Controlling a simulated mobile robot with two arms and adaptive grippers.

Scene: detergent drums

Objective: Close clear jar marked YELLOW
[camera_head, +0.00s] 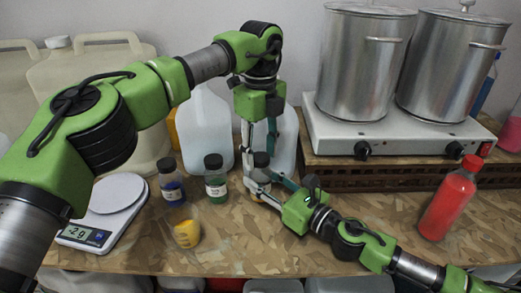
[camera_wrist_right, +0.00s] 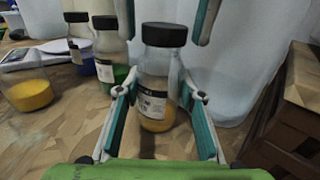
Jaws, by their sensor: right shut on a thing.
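The clear jar with yellow contents (camera_wrist_right: 155,112) stands upright on the table in the right wrist view, with a pale label on its side. Its black cap (camera_wrist_right: 164,34) sits on top of the neck; how tightly it is on cannot be told. In the head view the cap (camera_head: 261,160) shows between my grippers, and most of the jar is hidden. My right gripper (camera_wrist_right: 158,95) is shut on the jar's body, one finger on each side. My left gripper (camera_head: 259,143) points down above the cap. Its fingers are apart, one on each side above the cap in the wrist view.
Black-capped jars with blue (camera_head: 173,190) and green (camera_head: 216,187) contents stand left of the held jar. A red bottle (camera_head: 447,203) stands right. Large pots (camera_head: 365,65) and canisters stand behind.

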